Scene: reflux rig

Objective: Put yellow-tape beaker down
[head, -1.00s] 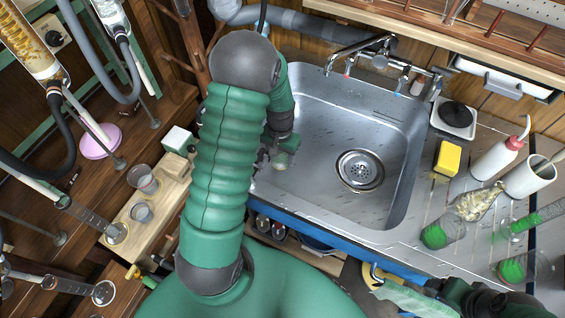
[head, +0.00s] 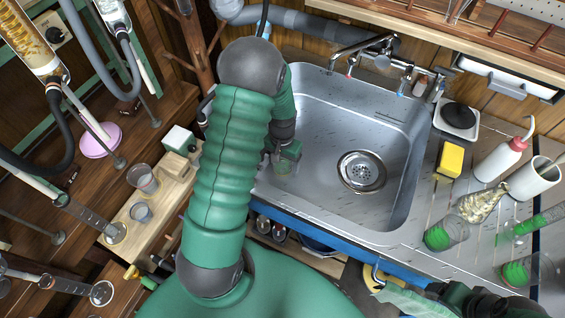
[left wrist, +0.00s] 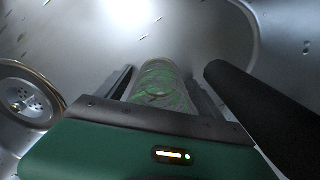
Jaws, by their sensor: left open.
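A glass beaker (left wrist: 162,82) with green streaks stands between the fingers of my left gripper in the left wrist view. I cannot make out yellow tape on it. The left gripper (left wrist: 165,88) is open around it, a dark finger on each side. In the head view the left gripper (head: 284,165) is low over the left side of the steel sink (head: 318,205), partly hidden by my arm. My right arm shows dark at the bottom right of the head view; whether its gripper is open is unclear.
The sink drain (head: 361,171) is right of the left gripper. Green-stained beakers (head: 446,233), a yellow sponge (head: 451,159) and a red-topped wash bottle (head: 500,158) stand on the right drainboard. A wooden block with glassware (head: 143,178) is at left. The sink's middle is clear.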

